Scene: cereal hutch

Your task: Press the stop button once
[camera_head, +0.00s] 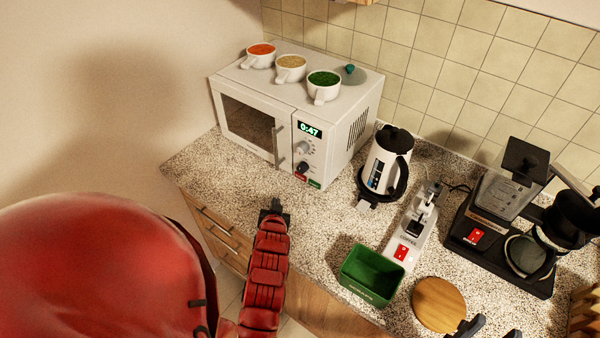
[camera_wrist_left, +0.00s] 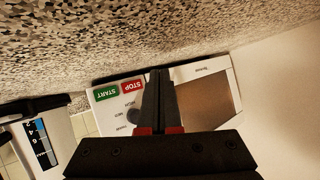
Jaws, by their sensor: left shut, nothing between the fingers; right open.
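The white microwave (camera_head: 262,118) stands at the back left of the counter, its display reading 0:47. Its red stop button (camera_head: 300,177) is low on the control panel, left of the green start button (camera_head: 314,184). In the left wrist view the panel appears upside down, with the stop button (camera_wrist_left: 133,86) just left of my shut, empty left gripper (camera_wrist_left: 159,73). In the head view my left gripper (camera_head: 272,206) is at the counter's front edge, in front of the microwave and apart from it. My right gripper (camera_head: 487,330) is open at the bottom edge, partly cut off.
Three filled cups (camera_head: 291,68) stand on the microwave. A white kettle (camera_head: 387,164) is right of it. A green bin (camera_head: 371,276), a power strip (camera_head: 404,252), a round wooden board (camera_head: 438,304) and a coffee maker (camera_head: 508,222) stand further right. Counter before the microwave is clear.

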